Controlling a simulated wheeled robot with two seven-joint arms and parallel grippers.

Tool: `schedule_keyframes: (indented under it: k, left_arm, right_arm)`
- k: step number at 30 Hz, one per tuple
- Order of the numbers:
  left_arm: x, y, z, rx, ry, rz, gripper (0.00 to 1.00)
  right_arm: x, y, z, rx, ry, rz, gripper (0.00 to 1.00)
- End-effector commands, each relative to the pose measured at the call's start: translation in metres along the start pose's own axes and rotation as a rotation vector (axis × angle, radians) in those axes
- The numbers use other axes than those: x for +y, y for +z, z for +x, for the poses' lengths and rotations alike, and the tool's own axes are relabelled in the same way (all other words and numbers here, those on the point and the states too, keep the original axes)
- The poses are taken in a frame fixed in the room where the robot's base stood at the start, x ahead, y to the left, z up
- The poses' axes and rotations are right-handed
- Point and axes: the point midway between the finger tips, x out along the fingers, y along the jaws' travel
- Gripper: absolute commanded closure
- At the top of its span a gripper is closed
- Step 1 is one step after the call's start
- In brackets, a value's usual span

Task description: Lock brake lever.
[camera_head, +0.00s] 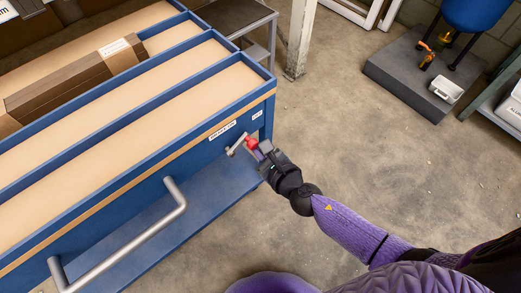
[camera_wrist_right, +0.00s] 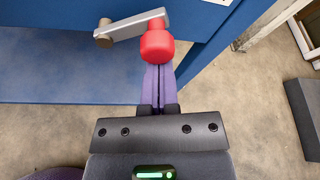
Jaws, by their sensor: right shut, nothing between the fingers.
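The brake lever (camera_head: 237,146) is a short metal arm with a red knob (camera_head: 251,143), mounted on the end face of the blue cart. In the right wrist view the lever (camera_wrist_right: 132,27) runs from a round pivot at the left up to the red knob (camera_wrist_right: 157,41) at its right end. My right gripper (camera_head: 262,150) is at the knob, its purple fingers (camera_wrist_right: 158,83) closed together with nothing between them. The fingertips reach the underside of the knob in that view; I cannot tell whether they touch it. My left gripper is not in view.
The blue cart (camera_head: 264,97) has long trays and a brown carton (camera_head: 75,80). A grey push handle (camera_head: 180,199) sticks out from its end, left of the lever. A dark platform (camera_head: 400,80) stands at the upper right. The concrete floor (camera_head: 330,130) between is clear.

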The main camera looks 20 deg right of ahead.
Motion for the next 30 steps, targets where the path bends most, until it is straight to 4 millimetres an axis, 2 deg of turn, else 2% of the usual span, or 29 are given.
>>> schedule_keyframes:
  k: [14, 30]
  left_arm:
    - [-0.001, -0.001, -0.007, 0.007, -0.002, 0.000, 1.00]
    - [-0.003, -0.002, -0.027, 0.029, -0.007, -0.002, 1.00]
  right_arm:
    - [-0.001, 0.008, -0.002, -0.002, -0.043, -0.123, 1.00]
    - [0.004, 0.031, -0.010, -0.002, -0.199, -0.566, 1.00]
